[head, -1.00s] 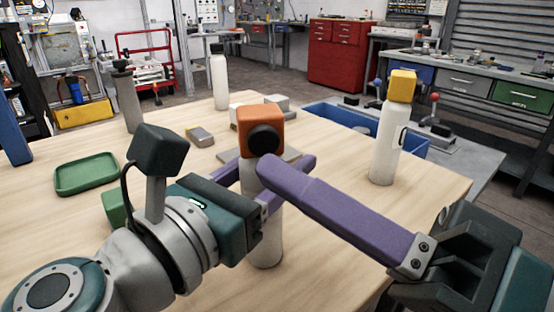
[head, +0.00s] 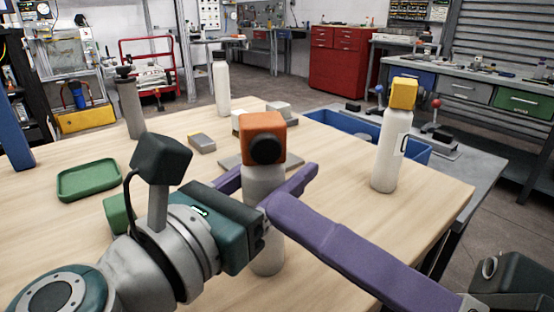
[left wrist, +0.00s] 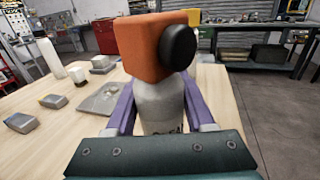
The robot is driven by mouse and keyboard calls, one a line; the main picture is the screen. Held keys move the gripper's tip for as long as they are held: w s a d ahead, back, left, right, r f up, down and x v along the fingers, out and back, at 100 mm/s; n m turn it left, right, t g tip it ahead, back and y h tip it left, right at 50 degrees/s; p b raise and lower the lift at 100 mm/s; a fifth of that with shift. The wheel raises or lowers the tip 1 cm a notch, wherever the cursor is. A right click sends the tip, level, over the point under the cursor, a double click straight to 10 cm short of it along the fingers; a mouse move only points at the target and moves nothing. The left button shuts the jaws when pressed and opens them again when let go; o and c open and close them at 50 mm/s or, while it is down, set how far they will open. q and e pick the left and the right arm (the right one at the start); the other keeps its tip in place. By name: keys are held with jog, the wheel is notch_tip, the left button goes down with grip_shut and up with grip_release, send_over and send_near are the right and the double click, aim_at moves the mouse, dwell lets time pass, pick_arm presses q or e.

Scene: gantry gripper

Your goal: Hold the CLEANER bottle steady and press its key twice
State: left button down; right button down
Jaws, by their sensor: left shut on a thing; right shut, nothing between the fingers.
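A pale grey-white bottle (head: 267,258) with an orange block head (head: 261,126) and a round black key (head: 268,149) on its side stands upright on the table.
A white bottle with a yellow head (head: 388,150) stands at the right. A white bottle (head: 221,88) and a grey bottle (head: 131,108) stand at the back. A green tray (head: 90,181), a small grey-yellow block (head: 202,143) and a blue bin (head: 335,120) are around. The right front table is bare.

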dwell(0.3)
pick_arm(q)
jog(key=shift+c, duration=0.9)
grip_release()
jog(key=v, duration=1.2)
